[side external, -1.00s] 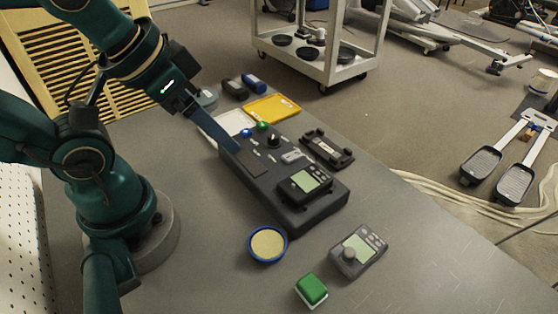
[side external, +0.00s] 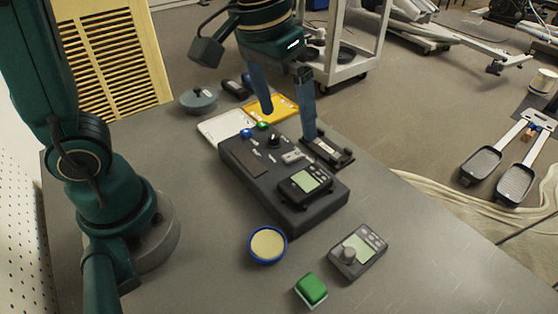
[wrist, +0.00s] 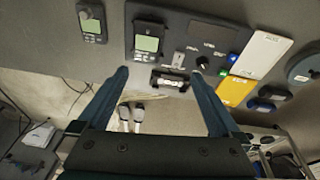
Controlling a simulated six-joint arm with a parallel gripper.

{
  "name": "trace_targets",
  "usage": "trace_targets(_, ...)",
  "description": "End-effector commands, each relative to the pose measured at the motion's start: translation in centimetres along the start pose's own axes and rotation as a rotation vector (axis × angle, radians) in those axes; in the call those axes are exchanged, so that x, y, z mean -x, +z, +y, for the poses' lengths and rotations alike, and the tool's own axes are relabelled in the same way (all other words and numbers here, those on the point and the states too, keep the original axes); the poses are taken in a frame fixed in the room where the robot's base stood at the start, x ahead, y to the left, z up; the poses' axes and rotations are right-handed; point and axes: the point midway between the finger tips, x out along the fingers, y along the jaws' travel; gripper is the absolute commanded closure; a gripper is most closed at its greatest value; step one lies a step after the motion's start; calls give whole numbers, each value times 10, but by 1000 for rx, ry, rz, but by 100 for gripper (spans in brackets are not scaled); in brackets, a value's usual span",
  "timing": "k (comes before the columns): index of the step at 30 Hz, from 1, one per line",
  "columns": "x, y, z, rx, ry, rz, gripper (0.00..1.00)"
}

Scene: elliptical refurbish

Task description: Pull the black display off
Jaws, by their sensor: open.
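The black display (side external: 305,184), with a pale green screen, sits on the near right end of the dark console (side external: 240,171). It also shows in the wrist view (wrist: 148,39), at the top left of centre. My gripper (side external: 288,125) points down with its two blue fingers spread and nothing between them. It hovers above the console's far side, near a black bracket (side external: 327,150), apart from the display. In the wrist view my gripper (wrist: 160,74) has its fingertips wide apart, with the bracket between them and the display beyond the left fingertip.
A second display unit with a knob (side external: 358,250), a green block (side external: 311,290) and a blue-rimmed round dish (side external: 267,244) lie in front of the console. White (side external: 217,127) and yellow (side external: 270,108) trays lie behind it. The front left table is clear.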

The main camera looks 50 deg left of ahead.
Motion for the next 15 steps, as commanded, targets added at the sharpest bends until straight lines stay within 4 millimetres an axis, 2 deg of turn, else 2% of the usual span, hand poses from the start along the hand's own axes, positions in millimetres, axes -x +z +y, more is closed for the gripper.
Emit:
trace_targets(1,-12,-5,7,-12,-6,-41,0)
trace_targets(6,-46,-10,22,-43,-24,-139,0)
trace_targets(10,-64,-6,29,-67,-36,-189,0)
trace_targets(15,-77,1,30,-81,-44,-222,0)
